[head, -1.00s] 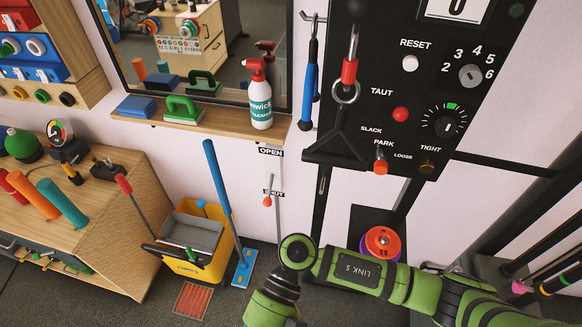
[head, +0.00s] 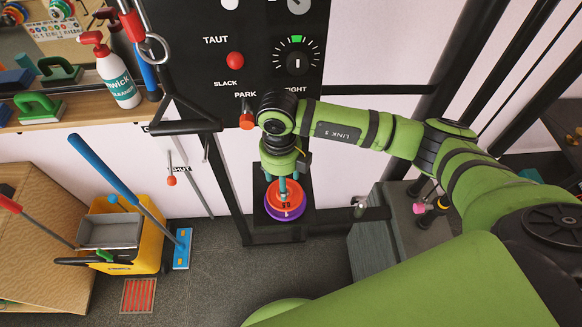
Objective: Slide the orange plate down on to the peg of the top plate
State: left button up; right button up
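The orange plate (head: 287,194) lies over a purple plate (head: 272,211) at the foot of the black machine. Its edge appears to rest on or very close to the purple plate; I cannot tell whether there is a gap. My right gripper (head: 290,184) comes down from above with its teal fingers at the middle of the orange plate. The fingers are small and partly hidden by the wrist, so I cannot tell whether they grip it. The peg is hidden from this angle. My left gripper is out of view.
The black machine panel (head: 245,85) with knobs stands behind my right arm. A triangular handle (head: 182,118) hangs to its left. A yellow mop bucket (head: 150,250) and blue mop (head: 182,250) stand at left. A grey block (head: 375,240) stands right of the plates. Floor in front is clear.

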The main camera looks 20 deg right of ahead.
jog(key=w+d+r, duration=0.1)
jog(key=w, duration=0.1)
jog(key=b, duration=0.6)
send_over(293, 201)
jog(key=w+a, duration=0.1)
jog(key=w, duration=0.1)
jog(key=shift+m+t, duration=0.3)
notch_tip(293, 201, down, 8)
jog(key=shift+r, duration=0.1)
jog(key=shift+w+d+f+b, duration=0.1)
jog(key=shift+w+f+b, duration=0.25)
jog(key=shift+w+f, duration=0.5)
jog(key=shift+s+f+b, duration=0.2)
jog(key=shift+f+b, duration=0.45)
jog(key=shift+f, duration=0.15)
jog(key=shift+s+a+f+b, duration=0.2)
jog(key=shift+s+a+b, duration=0.1)
jog(key=shift+s, duration=0.15)
jog(key=shift+d, duration=0.1)
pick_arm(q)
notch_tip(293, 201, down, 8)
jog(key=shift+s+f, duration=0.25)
pick_arm(e)
jog(key=shift+f, duration=0.1)
